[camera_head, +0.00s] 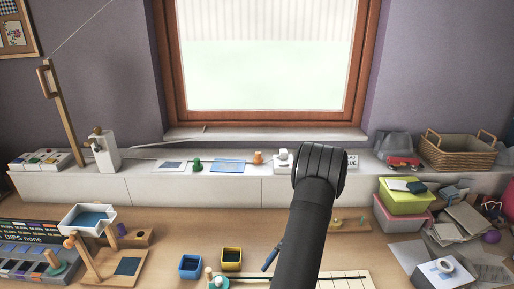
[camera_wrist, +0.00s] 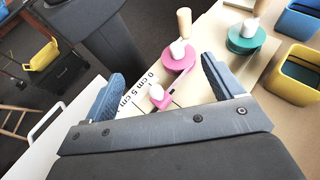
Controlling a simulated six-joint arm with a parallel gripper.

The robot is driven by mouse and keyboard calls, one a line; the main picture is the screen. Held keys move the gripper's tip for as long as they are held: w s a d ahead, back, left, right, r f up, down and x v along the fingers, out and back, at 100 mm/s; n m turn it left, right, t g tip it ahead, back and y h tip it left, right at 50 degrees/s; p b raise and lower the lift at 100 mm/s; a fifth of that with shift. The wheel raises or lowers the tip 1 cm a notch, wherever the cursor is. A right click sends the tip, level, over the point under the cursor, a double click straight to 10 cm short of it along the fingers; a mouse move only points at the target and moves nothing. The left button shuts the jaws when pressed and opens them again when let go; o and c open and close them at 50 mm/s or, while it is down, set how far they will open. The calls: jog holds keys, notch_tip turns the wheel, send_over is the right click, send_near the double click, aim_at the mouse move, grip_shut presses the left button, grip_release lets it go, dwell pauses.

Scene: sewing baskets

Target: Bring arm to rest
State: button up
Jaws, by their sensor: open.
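My arm (camera_head: 305,225) rises from the bottom edge of the head view to a rounded black joint in front of the window sill. My gripper is hidden in that view. In the wrist view my gripper (camera_wrist: 162,85) is open, its two blue-grey fingers wide apart and nothing held between them. Beyond the fingers a pink round piece with a white peg (camera_wrist: 178,58) and a smaller pink piece (camera_wrist: 159,96) show near a strip printed with cm marks (camera_wrist: 135,105). I cannot tell how far they are from the fingertips.
A blue bin (camera_head: 190,267) and a yellow bin (camera_head: 231,260) stand on the table left of my arm. A lime box (camera_head: 404,200), papers and a wicker basket (camera_head: 458,152) crowd the right. A white tray (camera_head: 87,220) on a wooden stand is at left.

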jog(key=s+d+r+n+g+h, duration=0.1)
jog(key=d+n+g+h, duration=0.2)
jog(key=d+n+h, duration=0.6)
jog(key=shift+d+r+n+h, duration=0.15)
jog(key=shift+d+n+h, duration=0.35)
jog(key=shift+h, duration=0.3)
